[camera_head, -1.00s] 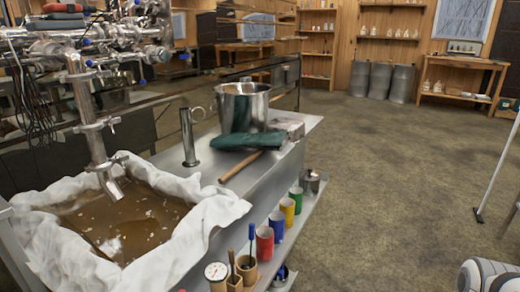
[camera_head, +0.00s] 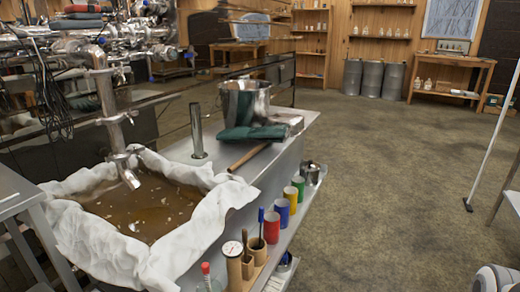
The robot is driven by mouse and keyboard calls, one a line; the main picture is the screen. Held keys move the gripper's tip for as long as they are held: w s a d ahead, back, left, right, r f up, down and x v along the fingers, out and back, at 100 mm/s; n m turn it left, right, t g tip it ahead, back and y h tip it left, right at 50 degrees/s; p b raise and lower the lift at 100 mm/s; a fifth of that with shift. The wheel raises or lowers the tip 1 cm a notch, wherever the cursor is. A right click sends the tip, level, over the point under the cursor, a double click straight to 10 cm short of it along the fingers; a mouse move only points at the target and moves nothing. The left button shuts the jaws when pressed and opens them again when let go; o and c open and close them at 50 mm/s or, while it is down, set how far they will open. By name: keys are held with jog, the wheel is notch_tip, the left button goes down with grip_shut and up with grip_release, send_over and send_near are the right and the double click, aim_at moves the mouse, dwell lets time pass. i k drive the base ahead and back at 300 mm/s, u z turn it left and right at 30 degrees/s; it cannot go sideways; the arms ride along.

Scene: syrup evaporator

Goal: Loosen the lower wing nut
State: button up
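A steel pipe (camera_head: 106,95) comes down at the left over the filter trough. It carries two clamps, one above the other. The lower clamp (camera_head: 121,154) sits just above the angled spout (camera_head: 131,178), and its wing nut seems to stick out to the right, small and blurred. The upper clamp (camera_head: 113,118) has a similar piece sticking out to the right. I cannot tell how tight either nut is. My gripper is not in view.
White cloth (camera_head: 75,225) lines the trough of brown liquid (camera_head: 150,215). A steel pot (camera_head: 245,100), green gloves (camera_head: 250,133) and an upright steel tube (camera_head: 197,130) stand on the counter. Coloured cups (camera_head: 272,227) line the lower shelf. The floor (camera_head: 390,180) at right is largely clear.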

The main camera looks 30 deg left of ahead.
aim_at(135, 152)
jog(key=k, duration=1.85)
jog(key=u, duration=1.1)
jog(key=i, duration=0.95)
jog(key=z, duration=0.05)
